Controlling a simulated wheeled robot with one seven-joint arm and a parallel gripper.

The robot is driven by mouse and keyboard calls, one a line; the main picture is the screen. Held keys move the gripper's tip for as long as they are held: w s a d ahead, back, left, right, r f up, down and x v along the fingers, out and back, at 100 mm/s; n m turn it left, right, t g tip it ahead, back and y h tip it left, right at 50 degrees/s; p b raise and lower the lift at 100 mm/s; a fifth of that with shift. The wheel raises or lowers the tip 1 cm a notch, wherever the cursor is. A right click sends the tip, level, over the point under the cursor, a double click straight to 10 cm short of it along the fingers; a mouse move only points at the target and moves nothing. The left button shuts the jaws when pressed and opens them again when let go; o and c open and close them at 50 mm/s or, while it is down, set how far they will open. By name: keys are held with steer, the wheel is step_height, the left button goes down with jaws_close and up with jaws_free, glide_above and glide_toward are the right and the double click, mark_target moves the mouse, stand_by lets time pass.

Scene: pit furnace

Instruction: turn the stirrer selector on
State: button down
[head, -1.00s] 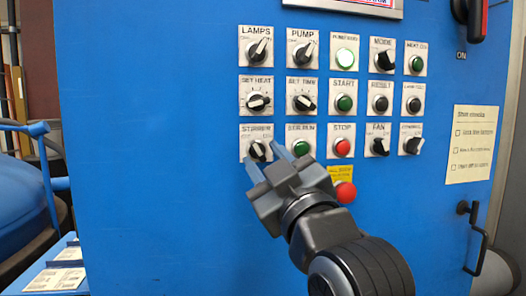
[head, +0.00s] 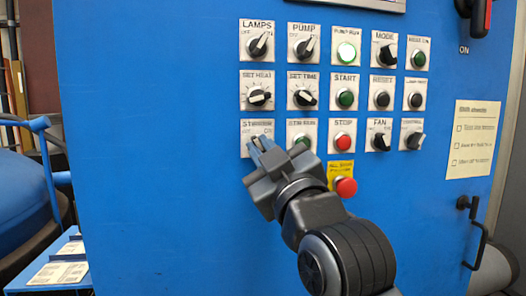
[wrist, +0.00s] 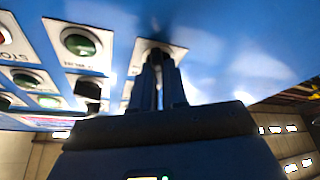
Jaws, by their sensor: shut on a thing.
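The stirrer selector (head: 247,150) is on a white plate at the left end of the third row of controls on the blue panel. Its label is readable, but the knob is mostly hidden behind my fingers. My gripper (head: 262,150) reaches up from the lower right and is shut on the selector knob. In the wrist view, the two fingers of my gripper (wrist: 158,75) are close together against the plate, with the dark knob between their tips. The handle's present angle cannot be made out.
A green stirrer-run lamp (head: 301,139) sits just right of the selector, then the red stop button (head: 343,143). A red mushroom button (head: 345,188) on a yellow plate is close to my wrist. The set heat knob (head: 259,97) is directly above. The panel's left side is bare.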

steer(key=shift+m, duration=0.4)
steer(key=shift+a+f+m+t+h+b, duration=0.1)
steer(key=shift+m+t+h+b, duration=0.35)
steer(key=shift+m+h+b, duration=1.7)
steer(key=shift+a+r+m+t+h+b, duration=0.1)
steer(key=shift+m+t+h+b, duration=0.8)
steer(key=shift+m, duration=2.4)
steer(key=shift+f+m+t+h+b, duration=0.1)
steer(key=shift+m+h+b, duration=0.95)
steer(key=shift+m+b, duration=1.35)
steer(key=shift+m+p, duration=0.3)
steer(key=shift+m, duration=0.35)
steer(key=c, duration=1.2)
jaws_free()
steer(key=shift+o, duration=0.2)
